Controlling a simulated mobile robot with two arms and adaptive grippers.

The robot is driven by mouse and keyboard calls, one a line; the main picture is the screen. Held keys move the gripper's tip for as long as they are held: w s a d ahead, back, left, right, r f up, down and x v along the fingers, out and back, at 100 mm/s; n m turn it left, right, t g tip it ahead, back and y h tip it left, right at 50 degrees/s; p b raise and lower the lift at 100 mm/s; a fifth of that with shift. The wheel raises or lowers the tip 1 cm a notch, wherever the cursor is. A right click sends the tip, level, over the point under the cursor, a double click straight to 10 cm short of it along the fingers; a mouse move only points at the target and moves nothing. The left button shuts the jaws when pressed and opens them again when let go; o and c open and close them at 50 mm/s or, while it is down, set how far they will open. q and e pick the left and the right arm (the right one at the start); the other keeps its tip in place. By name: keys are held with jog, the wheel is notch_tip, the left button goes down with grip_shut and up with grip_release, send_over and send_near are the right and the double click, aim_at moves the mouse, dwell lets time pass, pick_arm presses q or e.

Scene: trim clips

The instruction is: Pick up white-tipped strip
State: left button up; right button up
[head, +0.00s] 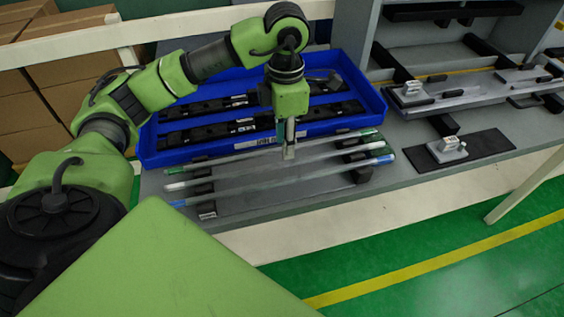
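Three long, thin, pale strips lie side by side across supports at the front of the bench. The white-tipped strip (214,180) is the middle one, its white tip at the left end. The green-tipped strip (215,162) lies behind it and the blue-tipped strip (230,192) in front. My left gripper (289,154) points down over the strips near their middle, its fingertips close to the white-tipped strip. Its fingers look narrow from this side, and I cannot tell whether they are apart or touch a strip. My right gripper is out of view.
A blue tray (152,149) with dark parts stands behind the strips. To the right are a black mat (487,143) with a small grey fixture (448,150) and a grey trim assembly (480,94). Cardboard boxes (75,65) stand behind a white rail at left.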

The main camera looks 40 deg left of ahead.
pick_arm(q)
notch_tip(320, 180, down, 5)
jog(key=shift+d+f+p, duration=0.1)
jog(key=shift+f+p, duration=0.1)
jog(key=shift+p, duration=0.75)
grip_shut()
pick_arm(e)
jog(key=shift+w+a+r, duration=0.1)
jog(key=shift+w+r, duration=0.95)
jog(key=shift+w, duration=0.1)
